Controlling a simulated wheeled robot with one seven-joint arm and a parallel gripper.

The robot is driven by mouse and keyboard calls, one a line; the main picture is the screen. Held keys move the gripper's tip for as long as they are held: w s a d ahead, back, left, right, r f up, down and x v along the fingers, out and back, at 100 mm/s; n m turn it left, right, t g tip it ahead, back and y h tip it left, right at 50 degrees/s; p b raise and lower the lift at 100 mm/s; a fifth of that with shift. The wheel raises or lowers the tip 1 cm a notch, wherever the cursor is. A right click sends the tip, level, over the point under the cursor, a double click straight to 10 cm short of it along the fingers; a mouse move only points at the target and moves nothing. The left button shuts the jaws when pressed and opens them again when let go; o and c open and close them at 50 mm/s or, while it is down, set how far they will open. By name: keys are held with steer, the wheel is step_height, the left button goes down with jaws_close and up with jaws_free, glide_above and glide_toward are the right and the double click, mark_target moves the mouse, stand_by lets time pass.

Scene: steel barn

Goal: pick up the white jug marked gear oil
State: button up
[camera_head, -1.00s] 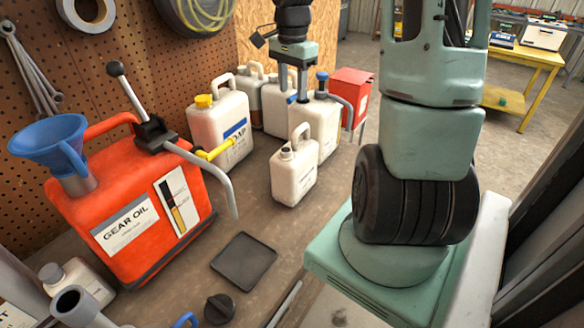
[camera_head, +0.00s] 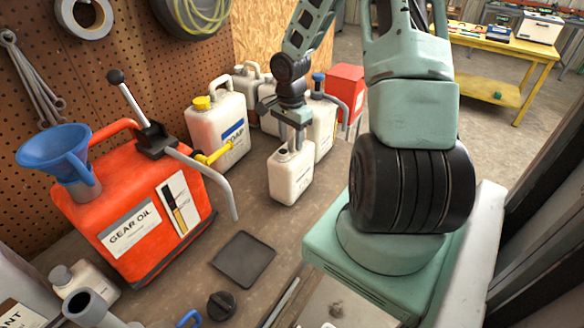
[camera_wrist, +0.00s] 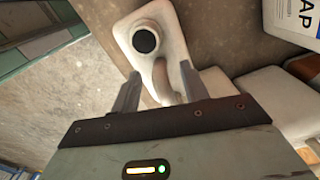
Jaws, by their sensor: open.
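A small white jug (camera_head: 291,176) stands upright on the bench; no marking shows on the side in view. My gripper (camera_head: 292,138) is above it, open and pointing down, with its fingers at the jug's top. In the wrist view the white jug (camera_wrist: 175,28) shows its dark round mouth, and its handle lies between the open fingers of my gripper (camera_wrist: 157,88). I cannot tell whether the fingers touch the handle. The words GEAR OIL show only on the large red can (camera_head: 140,205) at left, which has a blue funnel (camera_head: 58,150).
A yellow-capped white jug (camera_head: 215,135) marked SOAP stands behind, left of the small jug. More pale jugs (camera_head: 322,128) and a red box (camera_head: 346,90) crowd close behind it. A black tray (camera_head: 244,259) lies in front. The bench between tray and jug is clear.

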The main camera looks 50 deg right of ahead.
steer(key=shift+f, duration=0.7)
jaws_close()
steer(key=shift+w+r, duration=0.1)
stand_by(0.8)
